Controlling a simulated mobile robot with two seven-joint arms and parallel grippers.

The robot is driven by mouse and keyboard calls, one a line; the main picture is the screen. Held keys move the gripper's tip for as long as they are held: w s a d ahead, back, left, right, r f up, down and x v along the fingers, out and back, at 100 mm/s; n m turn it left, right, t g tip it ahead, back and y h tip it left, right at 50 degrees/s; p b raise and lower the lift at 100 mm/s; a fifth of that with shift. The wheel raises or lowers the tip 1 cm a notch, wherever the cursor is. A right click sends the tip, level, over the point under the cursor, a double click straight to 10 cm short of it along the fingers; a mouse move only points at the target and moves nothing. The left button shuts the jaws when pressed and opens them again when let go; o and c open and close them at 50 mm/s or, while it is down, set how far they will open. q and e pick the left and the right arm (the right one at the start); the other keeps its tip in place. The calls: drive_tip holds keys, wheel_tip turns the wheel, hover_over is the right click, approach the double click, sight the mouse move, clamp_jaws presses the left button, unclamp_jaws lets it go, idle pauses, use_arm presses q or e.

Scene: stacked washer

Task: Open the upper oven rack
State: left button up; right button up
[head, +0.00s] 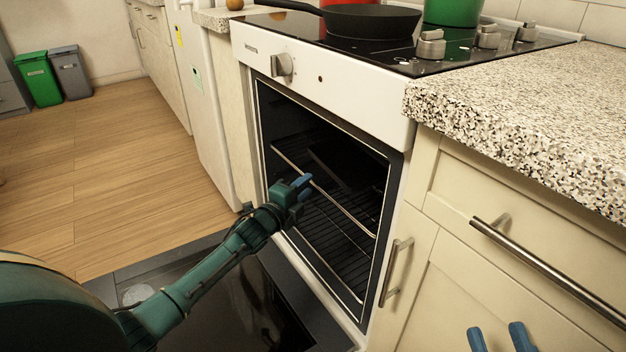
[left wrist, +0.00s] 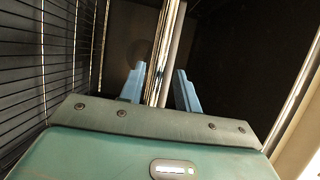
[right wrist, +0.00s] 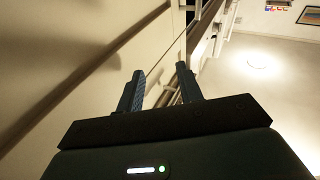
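The oven (head: 330,85) stands with its door (head: 245,290) folded down and open. The upper oven rack (head: 350,217) is inside the cavity, its metal front bar running across the opening. My left gripper (head: 303,184) is at this front bar, near its middle. In the left wrist view, the bar (left wrist: 168,45) passes between the two blue fingers (left wrist: 158,88), which stand apart with a gap beside the bar. Whether a finger touches it I cannot tell. My right gripper (head: 497,338) is open and empty in front of the cabinet at the lower right; its fingers (right wrist: 160,88) are apart.
A lower rack (head: 325,268) sits below the upper one. A drawer handle (head: 550,270) and a vertical cabinet handle (head: 396,270) stick out on the right. A black pan (head: 370,20) and a green pot (head: 453,12) are on the stove.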

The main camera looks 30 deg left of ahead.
use_arm(q)
drive_tip(key=shift+w+d, duration=0.1)
drive_tip(key=shift+w, duration=0.45)
drive_tip(key=shift+s, duration=0.1)
clamp_jaws()
